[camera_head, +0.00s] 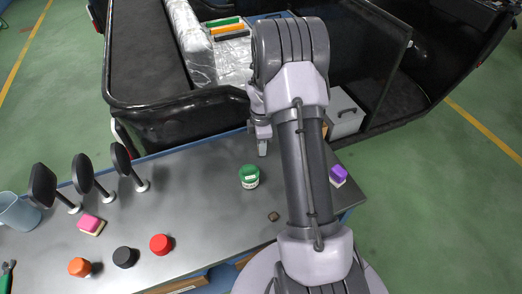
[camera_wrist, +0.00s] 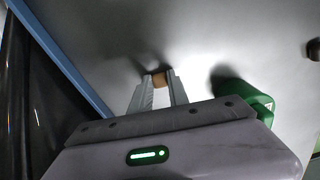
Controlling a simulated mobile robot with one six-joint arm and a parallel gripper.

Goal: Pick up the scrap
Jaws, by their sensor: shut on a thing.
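My gripper (camera_head: 262,148) is low over the grey table (camera_head: 205,190), near its far edge. In the wrist view my gripper (camera_wrist: 157,78) is shut on a small orange-brown piece (camera_wrist: 159,79), which looks like the scrap. It sits between the fingertips close to the table surface; I cannot tell whether it still touches the table. In the head view the piece is hidden by the fingers. A small dark brown lump (camera_head: 273,216) lies apart on the table, and it also shows at the right of the wrist view (camera_wrist: 313,48).
A green-lidded jar (camera_head: 249,177) stands close beside my gripper. A purple-topped block (camera_head: 338,175) is to the right. Red (camera_head: 160,244), black (camera_head: 125,257) and orange (camera_head: 80,267) knobs, a pink sponge (camera_head: 90,224) and black mirrors (camera_head: 82,175) stand left. The rickshaw (camera_head: 180,115) borders the far edge.

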